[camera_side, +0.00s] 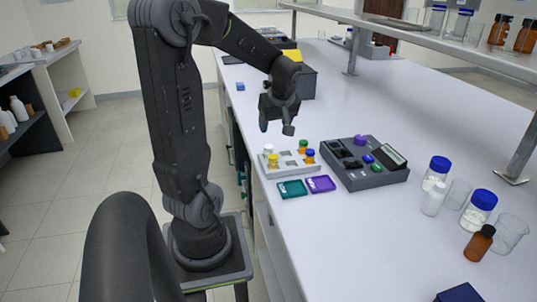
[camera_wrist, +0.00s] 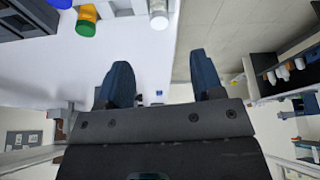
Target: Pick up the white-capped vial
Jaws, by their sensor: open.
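The white-capped vial (camera_side: 268,148) stands upright at the back left of a pale rack (camera_side: 288,168) in the side view. In the wrist view a white cylindrical thing, likely this vial (camera_wrist: 158,14), is cut off by the top edge. My gripper (camera_side: 277,129) is above the rack's back edge, apart from the vials. Its two fingers (camera_wrist: 163,72) are spread and empty in the wrist view. The rack also holds a yellow-capped vial (camera_side: 273,160), a green-capped vial (camera_side: 303,145) and a blue-capped vial (camera_side: 310,155).
A teal tray (camera_side: 291,189) and a purple tray (camera_side: 321,184) lie in front of the rack. A grey device (camera_side: 373,180) stands to its right. Bottles and beakers (camera_side: 478,207) stand further right. A shelf (camera_side: 420,37) spans the back right.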

